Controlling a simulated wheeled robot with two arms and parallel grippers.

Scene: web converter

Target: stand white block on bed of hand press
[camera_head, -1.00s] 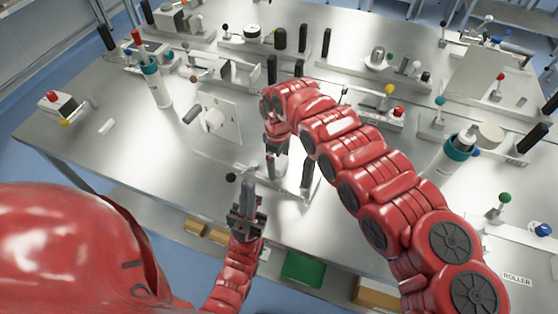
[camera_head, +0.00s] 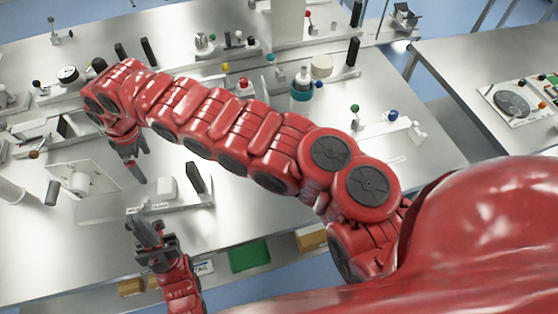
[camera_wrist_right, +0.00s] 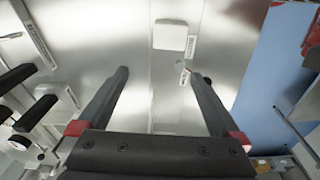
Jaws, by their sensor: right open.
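The white block (camera_head: 167,188) rests on the pale metal bed (camera_head: 183,209) of a small fixture near the table's front edge, beside an upright black handle (camera_head: 195,178). I cannot tell for sure whether this fixture is the hand press. My right gripper (camera_head: 138,180) is open and empty, left of the block and apart from it. In the right wrist view the block (camera_wrist_right: 171,35) lies beyond the two spread fingertips (camera_wrist_right: 158,72), near a label strip. My left gripper (camera_head: 135,222) is in front of the fixture, apart from the block; its jaw gap is unclear.
Several fixtures with knobs line the table's back. A green bin (camera_head: 249,256) is below the front edge. The bare table right of the fixture (camera_head: 260,215) is clear.

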